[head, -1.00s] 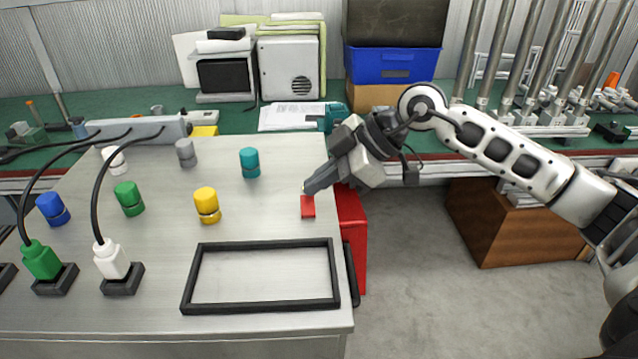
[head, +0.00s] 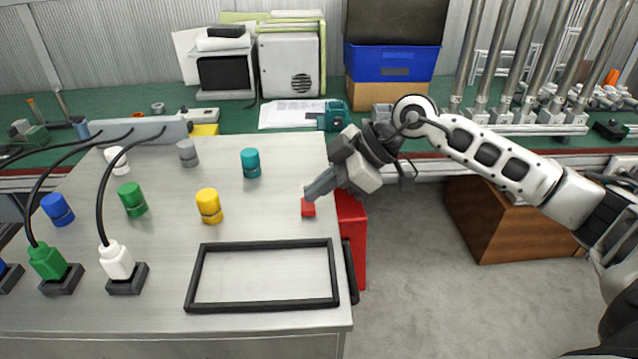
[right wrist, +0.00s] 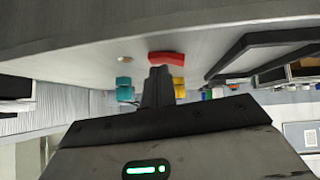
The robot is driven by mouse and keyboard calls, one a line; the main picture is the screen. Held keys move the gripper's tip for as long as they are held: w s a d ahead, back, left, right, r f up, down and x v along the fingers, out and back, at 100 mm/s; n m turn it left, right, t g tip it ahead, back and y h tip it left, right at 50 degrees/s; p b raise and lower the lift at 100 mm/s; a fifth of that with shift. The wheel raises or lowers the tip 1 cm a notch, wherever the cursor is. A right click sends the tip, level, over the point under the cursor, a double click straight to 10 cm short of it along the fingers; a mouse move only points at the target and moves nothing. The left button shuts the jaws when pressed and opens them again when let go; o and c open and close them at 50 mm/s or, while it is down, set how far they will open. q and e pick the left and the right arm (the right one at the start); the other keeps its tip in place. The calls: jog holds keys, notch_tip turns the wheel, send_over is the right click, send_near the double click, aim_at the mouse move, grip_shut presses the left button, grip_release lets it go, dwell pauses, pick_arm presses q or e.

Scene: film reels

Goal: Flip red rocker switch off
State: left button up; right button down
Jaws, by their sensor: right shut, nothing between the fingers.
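The red rocker switch (head: 308,208) sits on the grey tabletop near its right edge. It also shows in the right wrist view (right wrist: 180,59), just beyond the fingertips. My right gripper (head: 309,196) is shut and empty, with its tips at the far side of the switch in the head view. In the right wrist view the closed fingers (right wrist: 159,72) point at the switch's edge. I cannot tell whether they touch it. The switch's far end is partly hidden by the fingers in the head view. My left gripper is not in view.
A black rectangular frame (head: 190,281) lies in front of the switch. Teal (head: 251,163) and yellow (head: 209,206) cylinders stand to its left, with several others beyond. Plugs with black cables stand at the left. A red cabinet (head: 351,240) is beside the table's right edge.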

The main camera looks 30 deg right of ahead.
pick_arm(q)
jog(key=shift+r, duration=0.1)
pick_arm(e)
jog(key=shift+s, duration=0.15)
jog(key=shift+s+a+p, duration=0.3)
jog(key=shift+s+a, duration=0.05)
jog(key=shift+s, duration=0.25)
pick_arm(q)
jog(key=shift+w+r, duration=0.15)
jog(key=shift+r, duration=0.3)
